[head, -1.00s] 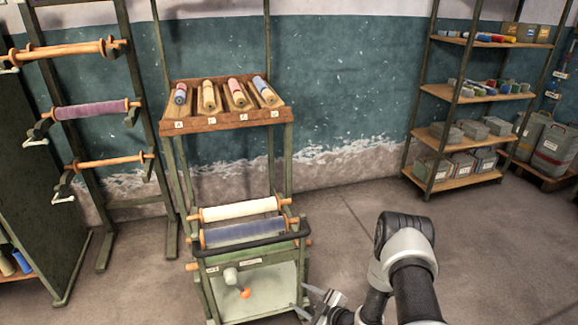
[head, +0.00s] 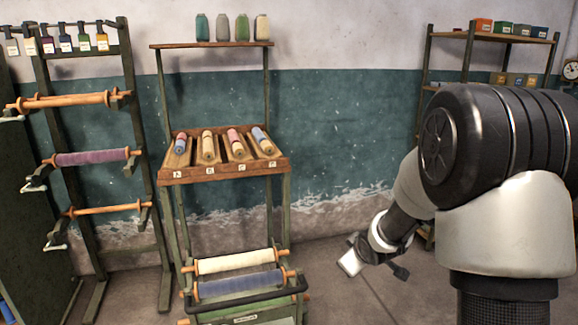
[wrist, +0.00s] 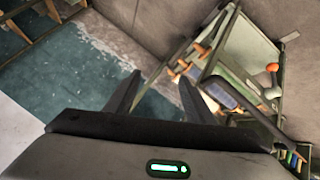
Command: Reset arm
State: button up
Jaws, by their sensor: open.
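My gripper (wrist: 160,82) shows in the wrist view with its two dark fingers spread apart and nothing between them. In the head view my arm is raised and folded at the right, large and close to the camera. Its far end hangs right of the small roller stand, in front of the wall; the fingers cannot be made out there. The roller stand (head: 250,320) carries a cream roll (head: 235,263) and a blue-grey roll (head: 240,286). In the wrist view the stand (wrist: 240,50) lies beyond the fingers, to the right, apart from them.
A wooden rack (head: 225,172) holds several spools in slots behind the roller stand, with jars (head: 222,28) on a shelf above. A rod frame (head: 75,158) with a purple roll stands left. Shelves (head: 490,38) stand at the right, partly hidden by my arm. Floor shows between.

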jog(key=s+d+r+m+h, duration=0.1)
jog(key=s+r+m, duration=0.1)
jog(key=s+r, duration=0.55)
jog(key=s+a+r+m+g, duration=0.25)
jog(key=s+r, duration=0.25)
jog(key=s, duration=0.8)
jog(key=s+a+r+m+g, duration=0.15)
jog(key=s+r+m, duration=0.25)
jog(key=s, duration=1)
notch_tip(320, 180, up, 21)
jog(key=p, duration=2)
jog(key=shift+w+f+t+y+p, duration=0.15)
jog(key=shift+w+t+y+p, duration=0.15)
